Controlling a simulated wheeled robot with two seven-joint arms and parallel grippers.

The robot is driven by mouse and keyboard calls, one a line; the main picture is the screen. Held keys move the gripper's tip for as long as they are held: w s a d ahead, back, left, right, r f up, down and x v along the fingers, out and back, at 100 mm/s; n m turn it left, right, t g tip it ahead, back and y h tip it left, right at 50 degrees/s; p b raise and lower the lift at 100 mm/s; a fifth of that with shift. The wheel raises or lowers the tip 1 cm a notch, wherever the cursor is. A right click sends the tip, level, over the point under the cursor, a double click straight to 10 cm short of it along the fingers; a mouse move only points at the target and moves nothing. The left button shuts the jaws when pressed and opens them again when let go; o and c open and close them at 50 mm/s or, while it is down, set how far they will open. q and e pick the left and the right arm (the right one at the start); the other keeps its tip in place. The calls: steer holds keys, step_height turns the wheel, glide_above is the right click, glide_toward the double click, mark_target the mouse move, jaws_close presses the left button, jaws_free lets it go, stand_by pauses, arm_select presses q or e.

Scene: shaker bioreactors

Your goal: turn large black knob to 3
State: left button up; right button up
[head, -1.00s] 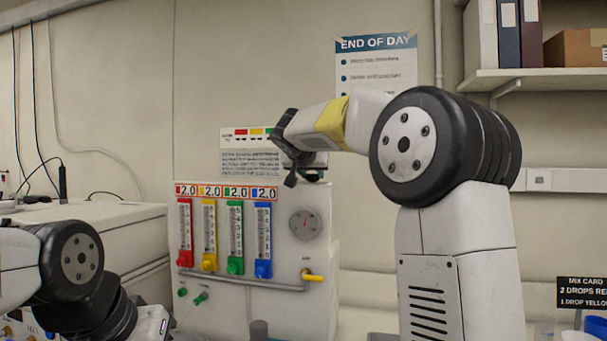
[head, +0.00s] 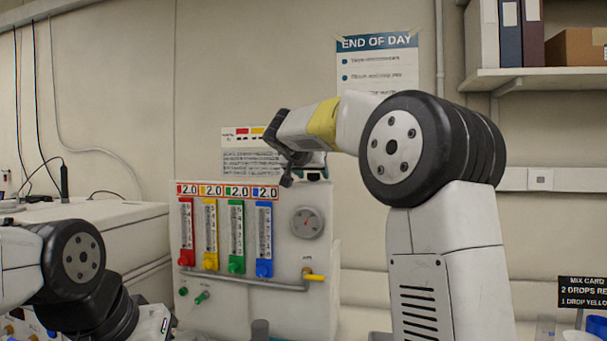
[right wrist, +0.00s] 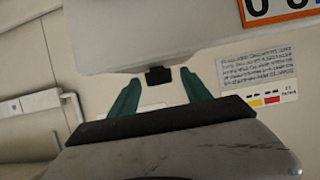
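In the right wrist view a small black block (right wrist: 158,76) sits at the edge of a pale grey panel, between my fingers. It may be the large black knob; no scale or number on it can be read. My right gripper (right wrist: 162,92) has two teal fingers, spread apart on either side of the block, and I see no contact. In the head view my right gripper (head: 312,160) is above the top right of the gauge panel (head: 300,265), partly hidden by its own wrist. My left arm is at the lower left; its fingers do not show.
The panel carries red, yellow, green and blue flow tubes (head: 264,235), labels reading 2.0, a round gauge (head: 307,222) and a yellow lever (head: 314,277). A printed notice (head: 245,160) is on the wall behind. A shelf (head: 550,78) with binders is at the upper right.

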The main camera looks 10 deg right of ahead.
steer(key=shift+s+r, duration=0.1)
steer(key=v, duration=0.7)
steer(key=shift+s, duration=0.25)
steer(key=shift+a, duration=0.15)
